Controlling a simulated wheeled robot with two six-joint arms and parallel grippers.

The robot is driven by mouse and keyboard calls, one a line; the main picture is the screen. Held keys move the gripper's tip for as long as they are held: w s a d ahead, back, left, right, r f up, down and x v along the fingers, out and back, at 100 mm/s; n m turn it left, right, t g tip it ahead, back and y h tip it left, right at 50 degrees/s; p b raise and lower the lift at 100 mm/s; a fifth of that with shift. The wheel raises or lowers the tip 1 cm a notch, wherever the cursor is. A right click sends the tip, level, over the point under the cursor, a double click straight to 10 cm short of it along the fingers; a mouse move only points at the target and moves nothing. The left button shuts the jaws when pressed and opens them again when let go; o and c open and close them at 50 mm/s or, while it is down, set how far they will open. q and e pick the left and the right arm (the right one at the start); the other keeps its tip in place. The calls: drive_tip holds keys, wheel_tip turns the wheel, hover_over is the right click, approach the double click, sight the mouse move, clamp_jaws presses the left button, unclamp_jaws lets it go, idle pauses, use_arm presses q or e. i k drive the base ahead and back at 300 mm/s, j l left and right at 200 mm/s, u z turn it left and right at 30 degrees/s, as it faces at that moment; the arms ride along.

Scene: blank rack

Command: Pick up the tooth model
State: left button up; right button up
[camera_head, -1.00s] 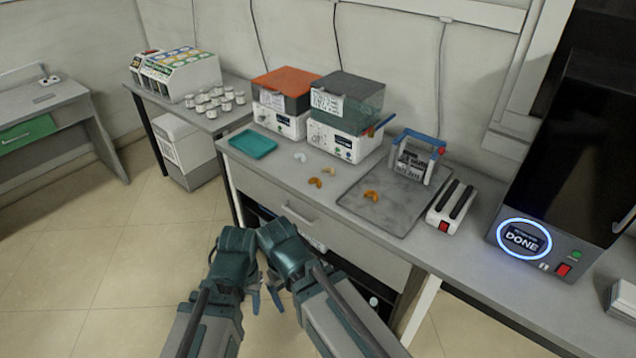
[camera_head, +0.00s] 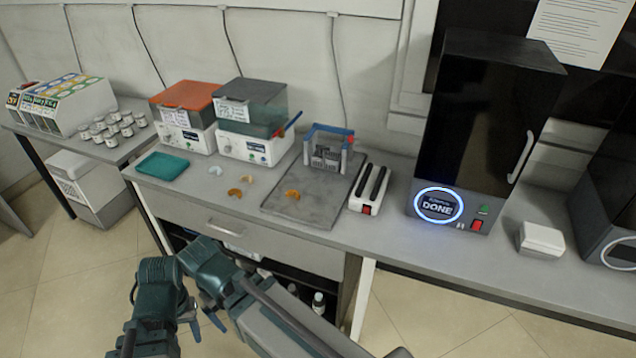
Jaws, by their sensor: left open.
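I cannot tell which is the tooth model meant. My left gripper (camera_head: 163,306) is open and empty, low in front of the bench and well away from the pieces. My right gripper (camera_head: 212,314) is beside it, partly hidden by its own arm; its jaw state is unclear.
A teal tray (camera_head: 162,166) lies at the bench's left. Boxes with orange (camera_head: 187,96) and grey (camera_head: 250,92) lids stand behind. A blue-handled rack (camera_head: 328,150), a white two-slot device (camera_head: 369,190) and a black machine reading DONE (camera_head: 480,140) stand to the right.

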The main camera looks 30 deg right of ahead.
sight(232, 191)
drive_tip(key=i+z, duration=0.1)
drive_tip(key=z, duration=0.3)
drive_tip(key=i+j+z, duration=0.1)
drive_tip(key=z, duration=0.3)
drive_tip(key=i+j+z, duration=0.1)
drive_tip(key=z, duration=0.3)
drive_tip(key=j+z, duration=0.1)
drive_tip(key=z, duration=0.3)
drive_tip(key=i, duration=0.05)
